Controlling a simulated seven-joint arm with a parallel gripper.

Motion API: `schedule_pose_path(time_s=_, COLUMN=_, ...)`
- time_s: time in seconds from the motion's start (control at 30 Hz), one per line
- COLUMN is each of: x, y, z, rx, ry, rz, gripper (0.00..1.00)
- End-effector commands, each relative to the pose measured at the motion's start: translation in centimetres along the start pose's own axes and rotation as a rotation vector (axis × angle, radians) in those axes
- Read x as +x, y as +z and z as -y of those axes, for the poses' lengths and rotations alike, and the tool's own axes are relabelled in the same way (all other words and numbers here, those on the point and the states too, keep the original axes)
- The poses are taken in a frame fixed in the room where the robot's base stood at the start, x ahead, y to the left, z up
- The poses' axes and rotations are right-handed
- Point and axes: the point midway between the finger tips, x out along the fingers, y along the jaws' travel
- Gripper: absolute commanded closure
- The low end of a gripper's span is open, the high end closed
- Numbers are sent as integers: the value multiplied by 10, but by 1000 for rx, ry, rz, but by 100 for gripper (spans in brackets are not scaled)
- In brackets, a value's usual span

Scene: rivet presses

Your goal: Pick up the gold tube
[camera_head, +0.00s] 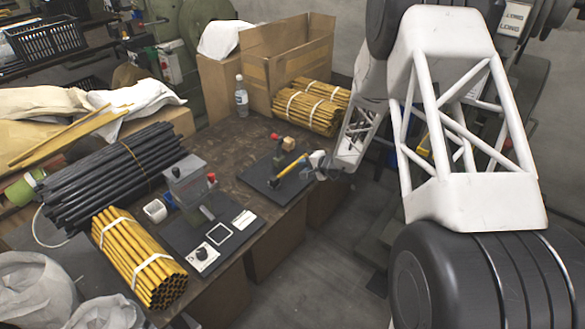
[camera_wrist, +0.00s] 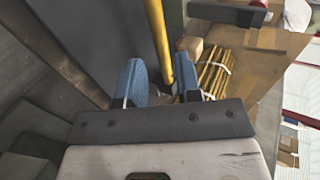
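A gold tube (camera_head: 291,166) lies at a slant over the dark plate at the table's right end. In the wrist view the gold tube (camera_wrist: 156,32) runs down from the top edge, and its lower end shows in the space between my blue fingers, nearer the right one. My gripper (camera_wrist: 160,68) is open, with a clear gap between the left finger and the tube. In the head view my gripper (camera_head: 314,163) is at the tube's right end. Whether the right finger touches the tube is hard to tell.
The dark plate (camera_head: 260,177) carries a small red-knobbed press and a wooden block (camera_head: 288,143). Bundled yellow tubes (camera_head: 312,108) and a cardboard box (camera_head: 285,50) stand behind. A grey press (camera_head: 186,180), more yellow tubes (camera_head: 135,255) and black tubes (camera_head: 112,172) are left.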

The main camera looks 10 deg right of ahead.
Motion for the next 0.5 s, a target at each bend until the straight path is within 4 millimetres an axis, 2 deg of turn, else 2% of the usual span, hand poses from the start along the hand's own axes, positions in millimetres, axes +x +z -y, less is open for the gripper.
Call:
schedule_pose_path(time_s=0.2, x=15, y=0, z=0, rx=0, ry=0, rz=0, gripper=68)
schedule_pose_path(time_s=0.5, x=19, y=0, z=0, rx=0, ry=0, rz=0, gripper=68)
